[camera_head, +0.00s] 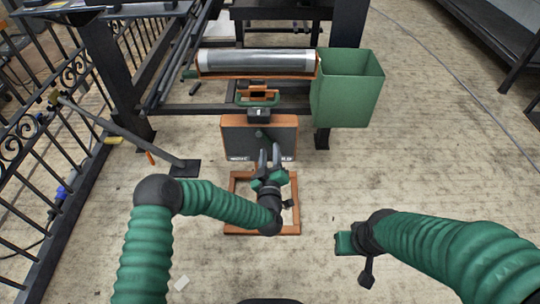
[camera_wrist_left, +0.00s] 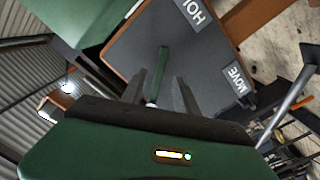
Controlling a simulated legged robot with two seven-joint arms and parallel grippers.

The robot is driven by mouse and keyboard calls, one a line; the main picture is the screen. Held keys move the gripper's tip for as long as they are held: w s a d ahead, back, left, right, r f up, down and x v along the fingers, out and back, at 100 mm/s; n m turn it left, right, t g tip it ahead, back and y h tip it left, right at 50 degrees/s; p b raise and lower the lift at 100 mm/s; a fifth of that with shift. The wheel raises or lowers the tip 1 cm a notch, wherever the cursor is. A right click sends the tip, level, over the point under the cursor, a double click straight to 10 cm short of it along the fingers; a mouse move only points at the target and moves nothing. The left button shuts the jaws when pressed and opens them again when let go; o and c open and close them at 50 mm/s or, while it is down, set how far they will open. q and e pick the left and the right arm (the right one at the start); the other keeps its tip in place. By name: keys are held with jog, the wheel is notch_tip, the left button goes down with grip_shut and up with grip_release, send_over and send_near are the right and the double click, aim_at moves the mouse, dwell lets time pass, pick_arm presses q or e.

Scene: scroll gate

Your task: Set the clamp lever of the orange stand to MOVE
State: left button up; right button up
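The orange stand (camera_head: 231,124) stands upright in the middle of the head view, with a dark front panel. Two white labels sit along the panel's lower edge, too small to read there. In the left wrist view the HOLD label (camera_wrist_left: 190,12) and the MOVE label (camera_wrist_left: 236,79) are readable. The green clamp lever (camera_wrist_left: 161,70) crosses the panel and points at neither label. My left gripper (camera_head: 269,154) is in front of the panel, its fingers open on either side of the lever, contact unclear. My right gripper (camera_head: 344,242) is low at the right, away from the stand.
A grey roller (camera_head: 257,61) in an orange cradle lies behind the stand. A green bin (camera_head: 346,92) stands right of it. A black iron fence (camera_head: 62,147) runs along the left.

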pick_arm(q)
jog(key=shift+w, duration=1)
grip_shut()
jog(key=shift+s, duration=0.1)
dwell(0.6)
